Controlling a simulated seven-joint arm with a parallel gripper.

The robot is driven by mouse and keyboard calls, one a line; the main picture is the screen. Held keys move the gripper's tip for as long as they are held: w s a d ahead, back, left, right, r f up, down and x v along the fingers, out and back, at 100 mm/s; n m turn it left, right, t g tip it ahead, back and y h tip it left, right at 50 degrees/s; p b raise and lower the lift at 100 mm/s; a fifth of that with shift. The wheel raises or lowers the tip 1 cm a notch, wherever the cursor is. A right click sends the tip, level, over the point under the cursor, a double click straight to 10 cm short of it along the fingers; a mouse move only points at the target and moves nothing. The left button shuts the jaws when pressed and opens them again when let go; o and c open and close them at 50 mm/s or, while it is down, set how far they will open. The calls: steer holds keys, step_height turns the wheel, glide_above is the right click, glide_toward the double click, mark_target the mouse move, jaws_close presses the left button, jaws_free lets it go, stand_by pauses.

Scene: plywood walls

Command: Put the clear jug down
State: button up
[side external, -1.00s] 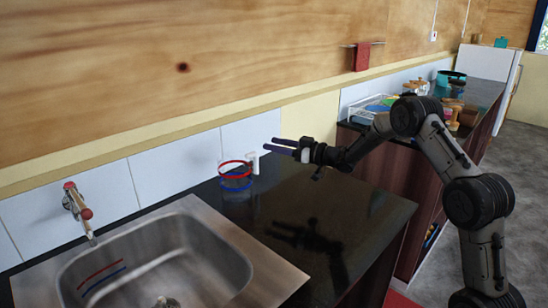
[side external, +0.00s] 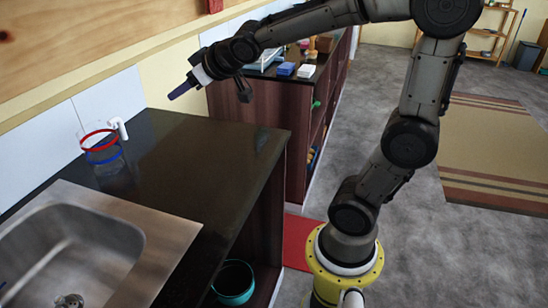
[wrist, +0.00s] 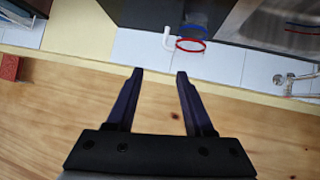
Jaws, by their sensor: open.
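The clear jug (side external: 103,155) has a red band near its rim, a blue band lower down and a white handle. It stands upright on the dark counter (side external: 185,160), close to the tiled wall and beside the sink. In the wrist view the jug (wrist: 192,32) shows at the top, past my fingertips and apart from them. My gripper (side external: 182,90) is above the counter, to the right of the jug. In the wrist view my gripper (wrist: 159,74) has its two purple fingers apart with nothing between them.
The steel sink (side external: 120,222) is at the left front. A second counter (side external: 250,128) with blue and white items is behind my arm. A teal pot (side external: 233,282) sits under the near counter. The counter right of the jug is clear.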

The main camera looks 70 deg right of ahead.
steer(key=s+a+f+g+y, duration=0.1)
steer(key=s+a+f, duration=0.1)
steer(key=s, duration=0.6)
steer(key=s+a+f+g+y, duration=0.1)
steer(key=s+a+f+g, duration=0.1)
steer(key=s, duration=0.5)
steer(key=s+a+f+n+g, duration=0.1)
steer(key=s+a+f, duration=0.3)
steer(key=s, duration=0.4)
steer(key=shift+s+a+f+g+y, duration=0.1)
steer(key=shift+s+a+g+y, duration=0.25)
steer(key=shift+g, duration=0.35)
steer(key=shift+c, duration=1.2)
steer(key=shift+d, duration=0.1)
